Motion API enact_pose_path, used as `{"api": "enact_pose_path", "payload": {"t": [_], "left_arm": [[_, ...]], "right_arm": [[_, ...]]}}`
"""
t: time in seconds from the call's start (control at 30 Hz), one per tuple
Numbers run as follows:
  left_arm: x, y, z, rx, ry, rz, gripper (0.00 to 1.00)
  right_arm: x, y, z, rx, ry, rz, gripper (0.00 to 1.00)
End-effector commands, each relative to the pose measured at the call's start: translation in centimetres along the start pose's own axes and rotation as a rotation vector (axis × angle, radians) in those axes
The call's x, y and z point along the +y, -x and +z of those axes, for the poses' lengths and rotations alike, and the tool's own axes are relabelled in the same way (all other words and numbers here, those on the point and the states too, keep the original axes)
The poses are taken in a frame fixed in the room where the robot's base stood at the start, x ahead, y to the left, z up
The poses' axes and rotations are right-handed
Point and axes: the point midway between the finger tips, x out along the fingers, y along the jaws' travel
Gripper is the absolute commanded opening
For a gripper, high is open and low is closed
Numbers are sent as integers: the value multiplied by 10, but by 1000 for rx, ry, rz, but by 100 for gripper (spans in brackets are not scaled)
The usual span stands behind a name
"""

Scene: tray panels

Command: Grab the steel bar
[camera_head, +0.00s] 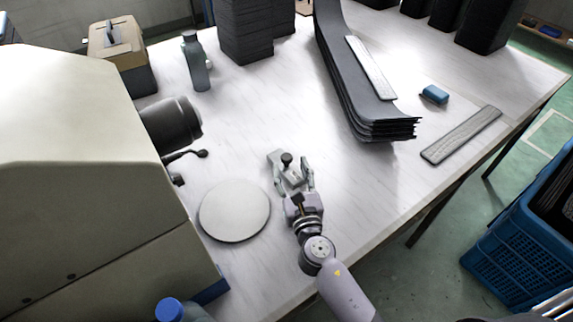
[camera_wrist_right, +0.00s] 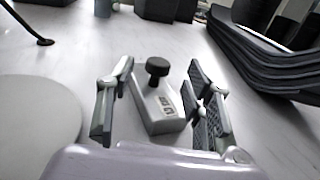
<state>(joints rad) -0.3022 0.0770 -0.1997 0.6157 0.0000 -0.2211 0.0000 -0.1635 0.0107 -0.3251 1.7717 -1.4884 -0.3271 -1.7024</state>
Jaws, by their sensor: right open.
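A short grey steel bar (camera_head: 294,178) with a black knob on top lies on the white table. In the right wrist view the bar (camera_wrist_right: 152,103) shows a small label on its near end and sits between the fingers. My right gripper (camera_head: 292,172) is open, its fingers on either side of the bar with gaps between. The wrist view also shows my right gripper (camera_wrist_right: 161,90), with nothing held. My left gripper is not in view.
A round pale disc (camera_head: 235,210) lies left of the gripper. A beige machine (camera_head: 80,150) stands at the left. Stacked black panels (camera_head: 345,75) lie behind right, with a flat ruler (camera_head: 371,68) on top. Another ruler (camera_head: 462,135) and a blue block (camera_head: 435,94) lie right.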

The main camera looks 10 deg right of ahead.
Motion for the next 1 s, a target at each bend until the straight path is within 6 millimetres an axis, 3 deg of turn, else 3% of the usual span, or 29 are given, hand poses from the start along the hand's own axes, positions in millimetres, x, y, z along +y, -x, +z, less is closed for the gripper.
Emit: {"api": "enact_pose_path", "payload": {"t": [0.17,0.5,0.77,1.0], "left_arm": [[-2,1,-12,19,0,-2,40],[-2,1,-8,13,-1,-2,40],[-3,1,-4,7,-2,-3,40],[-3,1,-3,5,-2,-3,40]], "right_arm": [[0,-12,-1,0,0,-1,47],[0,-55,-4,0,0,0,47],[0,-56,-4,0,0,0,47],[0,-56,-4,0,0,0,31]]}}
